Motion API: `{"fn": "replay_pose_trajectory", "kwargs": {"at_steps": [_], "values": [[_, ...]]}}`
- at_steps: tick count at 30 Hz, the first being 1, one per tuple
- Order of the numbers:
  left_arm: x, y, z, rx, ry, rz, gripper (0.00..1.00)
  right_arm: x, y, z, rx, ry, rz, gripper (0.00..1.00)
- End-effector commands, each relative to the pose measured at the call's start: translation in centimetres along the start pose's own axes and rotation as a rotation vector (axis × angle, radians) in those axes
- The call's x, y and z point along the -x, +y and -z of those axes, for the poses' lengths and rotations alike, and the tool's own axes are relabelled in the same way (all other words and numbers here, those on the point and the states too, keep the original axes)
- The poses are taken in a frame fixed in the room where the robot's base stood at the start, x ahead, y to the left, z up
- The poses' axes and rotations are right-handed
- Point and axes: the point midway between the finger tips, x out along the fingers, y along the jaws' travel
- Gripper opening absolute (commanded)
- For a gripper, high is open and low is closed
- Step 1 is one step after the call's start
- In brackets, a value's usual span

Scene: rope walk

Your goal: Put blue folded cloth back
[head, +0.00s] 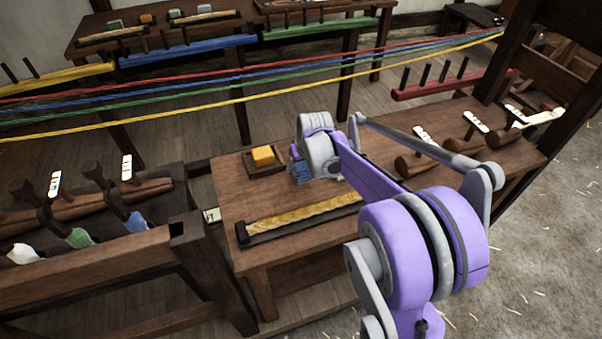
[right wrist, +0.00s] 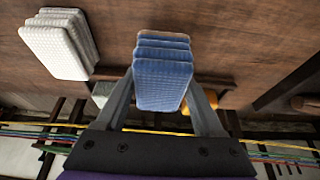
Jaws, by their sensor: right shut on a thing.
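The blue folded cloth (right wrist: 163,82) is a small stack of quilted layers between the two fingers of my right gripper (right wrist: 163,98) in the right wrist view. The gripper is shut on it. In the head view my right gripper (head: 303,157) is over the left part of the wooden bench (head: 225,190), and the blue cloth (head: 300,174) shows partly below it. I cannot tell whether the cloth touches the bench. A white folded stack (right wrist: 60,44) lies to the left in the right wrist view. My left gripper is not in view.
A yellow block (head: 263,156) sits in a small dark tray (head: 280,168) left of the gripper. A twisted rope piece (head: 305,212) lies in a dark holder in front. Red, blue, green and yellow ropes (head: 220,99) stretch behind. Wooden tools (head: 416,163) lie at right.

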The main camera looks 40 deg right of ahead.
Motion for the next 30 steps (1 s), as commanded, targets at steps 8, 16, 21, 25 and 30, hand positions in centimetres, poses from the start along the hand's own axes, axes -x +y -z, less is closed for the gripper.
{"fn": "replay_pose_trajectory", "kwargs": {"at_steps": [8,16,21,25,30], "values": [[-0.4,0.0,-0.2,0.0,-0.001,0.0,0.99,-3.2,0.0,-1.3,0.0,0.0,0.0,0.17],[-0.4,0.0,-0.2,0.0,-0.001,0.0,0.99,-3.4,0.0,-1.4,0.0,0.0,0.0,0.17],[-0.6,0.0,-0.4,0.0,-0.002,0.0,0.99,-3.7,0.0,-1.6,0.0,0.0,0.0,0.77],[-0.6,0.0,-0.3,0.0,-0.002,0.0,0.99,-3.7,0.0,-1.5,0.0,0.0,0.0,0.99],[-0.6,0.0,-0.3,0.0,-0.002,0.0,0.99,-3.7,0.0,-1.5,0.0,0.0,0.0,0.99]]}}
